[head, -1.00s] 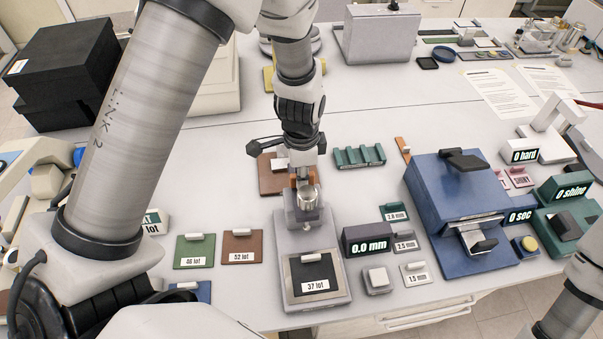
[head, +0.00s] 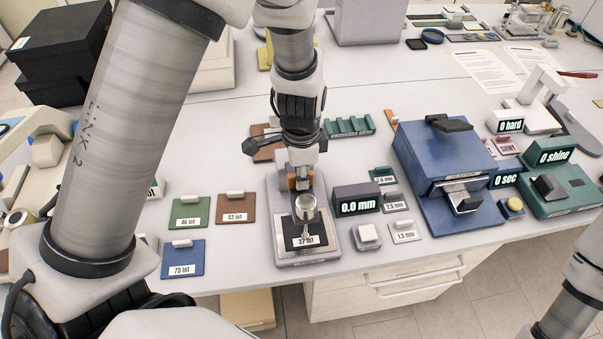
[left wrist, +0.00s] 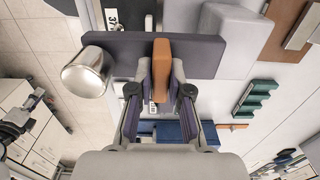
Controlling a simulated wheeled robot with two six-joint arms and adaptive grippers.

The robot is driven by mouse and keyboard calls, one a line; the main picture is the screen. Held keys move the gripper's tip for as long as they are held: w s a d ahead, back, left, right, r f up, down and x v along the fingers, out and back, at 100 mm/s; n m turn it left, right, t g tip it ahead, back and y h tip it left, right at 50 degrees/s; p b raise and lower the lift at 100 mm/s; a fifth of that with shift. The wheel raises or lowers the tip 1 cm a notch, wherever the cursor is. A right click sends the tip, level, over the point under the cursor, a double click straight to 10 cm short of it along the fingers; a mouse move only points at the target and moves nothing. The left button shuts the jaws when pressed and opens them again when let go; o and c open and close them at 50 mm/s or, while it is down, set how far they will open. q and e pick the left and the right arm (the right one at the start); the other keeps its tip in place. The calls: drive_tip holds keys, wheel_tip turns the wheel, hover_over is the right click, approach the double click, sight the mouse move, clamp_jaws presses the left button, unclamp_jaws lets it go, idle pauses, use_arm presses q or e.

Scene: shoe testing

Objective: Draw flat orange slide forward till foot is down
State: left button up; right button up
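The thickness gauge stands at the front middle of the table, with a grey base (head: 292,258) and a dark sample marked "37 lot" (head: 318,229) on it. The orange slide (head: 292,183) sits on its dark carriage, and it also shows upright in the left wrist view (left wrist: 162,70). My left gripper (head: 300,172) comes down from above, its fingers (left wrist: 161,75) closed on both sides of the slide. A silver cylinder (head: 308,203) at the carriage front overhangs the sample, and it shows in the left wrist view (left wrist: 86,72). Contact beneath it cannot be seen clearly. My right gripper is out of view.
The gauge display (head: 357,199) reads 0.0 mm, right of the base. Small gauge blocks (head: 405,231) and a blue press (head: 450,180) stand further right. Green (head: 190,211), brown (head: 235,207) and blue (head: 183,258) samples lie left. The table's front edge is close.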

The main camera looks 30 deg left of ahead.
use_arm(q)
drive_tip(key=o, duration=0.4)
drive_tip(key=shift+s+f, duration=0.25)
drive_tip(key=shift+s, duration=0.1)
drive_tip(key=shift+c, duration=0.2)
drive_tip(key=shift+r, duration=0.15)
wheel_tip(320, 180, up, 12)
drive_tip(key=shift+w, duration=0.1)
